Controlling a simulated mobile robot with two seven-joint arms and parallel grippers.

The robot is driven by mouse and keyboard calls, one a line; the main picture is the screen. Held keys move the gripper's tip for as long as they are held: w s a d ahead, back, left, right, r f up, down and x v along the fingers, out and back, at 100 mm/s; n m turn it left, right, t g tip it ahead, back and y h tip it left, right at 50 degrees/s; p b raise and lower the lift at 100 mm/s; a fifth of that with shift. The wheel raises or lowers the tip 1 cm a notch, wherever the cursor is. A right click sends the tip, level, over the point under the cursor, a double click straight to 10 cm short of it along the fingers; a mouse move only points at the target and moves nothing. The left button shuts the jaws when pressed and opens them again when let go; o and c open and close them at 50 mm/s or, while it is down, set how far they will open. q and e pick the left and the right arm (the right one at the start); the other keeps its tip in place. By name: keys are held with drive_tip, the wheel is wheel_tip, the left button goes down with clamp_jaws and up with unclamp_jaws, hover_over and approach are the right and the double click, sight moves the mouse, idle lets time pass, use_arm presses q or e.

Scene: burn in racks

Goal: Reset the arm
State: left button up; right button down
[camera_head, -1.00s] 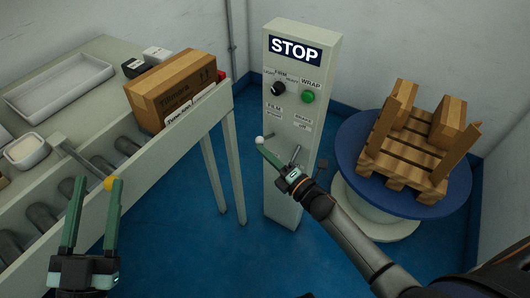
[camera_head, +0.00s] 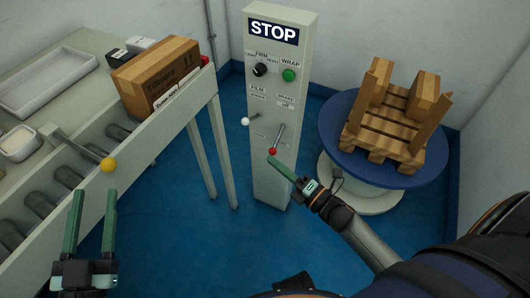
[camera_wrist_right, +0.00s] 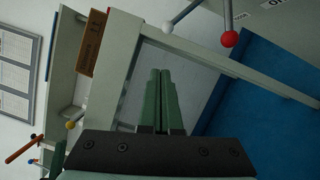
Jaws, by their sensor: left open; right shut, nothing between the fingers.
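My right gripper (camera_head: 271,160) is shut and empty in the head view, just below the red-knobbed lever (camera_head: 273,150) on the grey control post (camera_head: 272,180). In the right wrist view its fingers (camera_wrist_right: 164,72) are together with nothing between them. The red knob (camera_wrist_right: 229,39) shows there apart from the fingertips, with the white knob (camera_wrist_right: 167,27) to its left. In the head view the white-knobbed lever (camera_head: 246,121) sticks out from the post's left side. My left gripper (camera_head: 93,196) is open and empty, below the yellow-knobbed lever (camera_head: 108,165) at the roller conveyor.
A cardboard box (camera_head: 155,75) sits at the conveyor's far end, with a grey tray (camera_head: 40,78) behind on the table. A blue turntable (camera_head: 335,140) carries a wooden pallet (camera_head: 385,130) at right. Blue floor (camera_head: 180,240) is open between the conveyor and the post.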

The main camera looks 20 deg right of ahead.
use_arm(q)
drive_tip(key=shift+f, duration=0.3)
use_arm(e)
drive_tip(key=shift+s+d, duration=0.15)
drive_tip(key=shift+s, duration=0.2)
